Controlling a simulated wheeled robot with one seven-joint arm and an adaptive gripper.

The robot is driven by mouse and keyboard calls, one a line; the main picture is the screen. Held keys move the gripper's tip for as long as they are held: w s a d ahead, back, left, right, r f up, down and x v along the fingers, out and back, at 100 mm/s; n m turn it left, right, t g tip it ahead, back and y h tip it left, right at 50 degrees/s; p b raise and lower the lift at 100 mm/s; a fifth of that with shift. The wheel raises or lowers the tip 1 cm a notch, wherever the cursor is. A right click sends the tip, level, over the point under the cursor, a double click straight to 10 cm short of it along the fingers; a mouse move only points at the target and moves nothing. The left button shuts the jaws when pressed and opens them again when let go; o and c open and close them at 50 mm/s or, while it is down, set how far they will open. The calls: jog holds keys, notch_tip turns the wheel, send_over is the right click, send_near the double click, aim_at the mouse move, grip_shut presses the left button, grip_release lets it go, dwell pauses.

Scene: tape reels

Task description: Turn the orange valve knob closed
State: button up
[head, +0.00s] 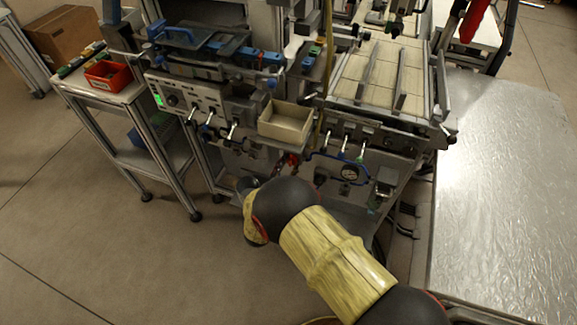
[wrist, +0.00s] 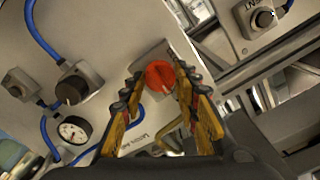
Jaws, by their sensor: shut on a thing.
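The orange valve knob (wrist: 159,75) sits on a light panel in the upper middle of the wrist view. It is round, with a ridge across its face. My gripper (wrist: 156,84) has its yellow and black fingers on either side of the knob, shut on it.
A pressure gauge (wrist: 73,131), a black knob (wrist: 72,88) and blue hoses (wrist: 38,38) are on the panel to the left. A beige bin (head: 286,122) is above my arm in the head view. A silver-topped table (head: 505,190) stands at right. Floor at left is clear.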

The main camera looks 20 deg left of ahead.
jog(key=shift+c, duration=1.3)
jog(key=n+p, duration=0.2)
jog(key=n, duration=0.1)
jog(key=shift+n, duration=0.4)
jog(key=n+p, duration=0.2)
jog(key=n, duration=0.2)
jog(key=shift+n, duration=0.3)
jog(key=n+p, duration=0.2)
jog(key=n, duration=0.2)
jog(key=shift+n, duration=0.3)
jog(key=n+p, duration=0.1)
jog(key=n, duration=0.3)
jog(key=shift+n, duration=0.4)
jog(key=shift+p, duration=0.3)
jog(key=o, duration=1.1)
